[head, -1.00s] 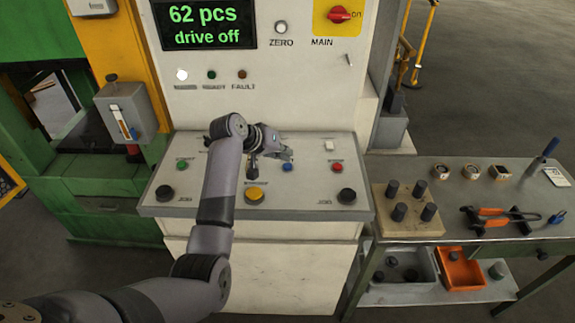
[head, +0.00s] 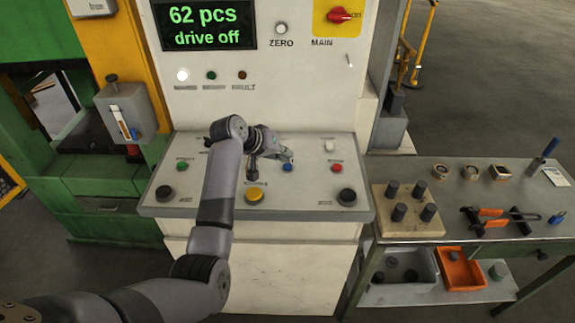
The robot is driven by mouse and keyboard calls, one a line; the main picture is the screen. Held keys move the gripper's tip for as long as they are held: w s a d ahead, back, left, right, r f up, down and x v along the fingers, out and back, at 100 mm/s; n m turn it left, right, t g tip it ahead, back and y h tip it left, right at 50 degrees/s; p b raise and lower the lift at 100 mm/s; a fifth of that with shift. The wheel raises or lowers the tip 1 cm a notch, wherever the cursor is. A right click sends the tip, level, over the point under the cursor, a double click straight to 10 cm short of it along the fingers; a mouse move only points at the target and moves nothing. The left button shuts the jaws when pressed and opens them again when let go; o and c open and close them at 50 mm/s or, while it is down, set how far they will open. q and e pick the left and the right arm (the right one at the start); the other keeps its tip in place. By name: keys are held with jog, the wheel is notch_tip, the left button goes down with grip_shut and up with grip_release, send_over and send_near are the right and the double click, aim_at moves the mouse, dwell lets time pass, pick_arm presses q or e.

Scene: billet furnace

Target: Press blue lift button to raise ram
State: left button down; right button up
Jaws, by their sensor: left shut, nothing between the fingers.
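The blue button (head: 287,168) sits on the sloped control panel (head: 215,205), between the yellow button and the red one. My left gripper (head: 288,157) is shut and empty. Its fingertips are just above the blue button in the picture; whether they touch it I cannot tell. The ram is not clearly seen. My right gripper is not in view.
The panel also has a green button (head: 181,167), a yellow button (head: 254,194), a red button (head: 337,168) and black knobs (head: 347,196). The display (head: 205,25) reads "62 pcs, drive off". A workbench (head: 465,215) with tools stands at the right.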

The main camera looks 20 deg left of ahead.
aim_at(285, 165)
pick_arm(q)
jog(key=shift+f, duration=0.25)
jog(key=shift+f, duration=0.5)
dwell(0.8)
jog(key=shift+r+p, duration=0.9)
jog(key=shift+p, duration=0.15)
notch_tip(285, 165, up, 5)
jog(key=p, duration=0.5)
jog(key=shift+r, duration=0.1)
dwell(0.4)
